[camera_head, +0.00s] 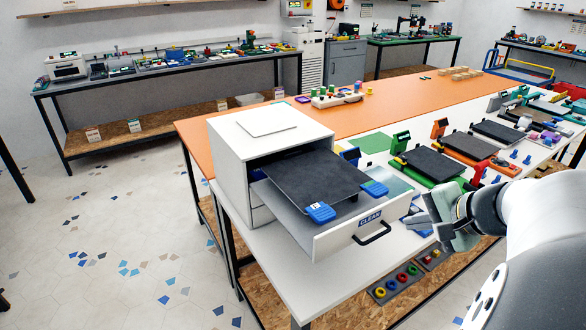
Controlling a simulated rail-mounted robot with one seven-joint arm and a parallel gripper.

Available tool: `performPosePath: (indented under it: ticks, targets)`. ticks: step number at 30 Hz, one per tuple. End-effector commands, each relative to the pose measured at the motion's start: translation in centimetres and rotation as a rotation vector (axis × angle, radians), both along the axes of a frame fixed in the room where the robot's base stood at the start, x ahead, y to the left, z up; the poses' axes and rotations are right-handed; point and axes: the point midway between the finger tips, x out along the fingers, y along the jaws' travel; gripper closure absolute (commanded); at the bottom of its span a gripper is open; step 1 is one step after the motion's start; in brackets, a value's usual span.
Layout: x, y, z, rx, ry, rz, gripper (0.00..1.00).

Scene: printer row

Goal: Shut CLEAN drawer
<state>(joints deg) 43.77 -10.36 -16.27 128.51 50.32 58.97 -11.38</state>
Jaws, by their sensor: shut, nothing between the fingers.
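The CLEAN drawer (330,237) is pulled well out of the white cabinet (229,158) toward the front right. Its white front carries a blue CLEAN label and a dark handle (372,234). A dark flat plate with blue corner pieces (316,178) lies in the drawer, its rear part under the cabinet top. My gripper (432,220) is shut and empty. In the picture it is to the right of the drawer front and handle, with a visible gap to the handle. The fingertips point left; their exact height over the table cannot be told.
Several printers with dark beds, such as the green-framed one (432,163), stand along the table to the right, behind my gripper. A white sheet (268,120) lies on the cabinet top. The orange tabletop (400,98) is mostly clear. A low shelf with coloured rings (395,283) is below.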

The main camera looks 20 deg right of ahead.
Motion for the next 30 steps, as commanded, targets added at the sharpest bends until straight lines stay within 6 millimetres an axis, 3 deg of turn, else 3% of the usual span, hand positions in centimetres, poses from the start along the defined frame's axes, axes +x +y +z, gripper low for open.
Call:
performPosePath:
  ticks: [5,19,30]
  targets:
    - [0.6,-0.7,-0.4,0.010,-0.018,-0.031,1.00]
    - [6.1,0.7,-5.7,0.008,-0.015,-0.027,1.00]
    - [7.0,0.9,-6.5,0.007,-0.017,-0.028,1.00]
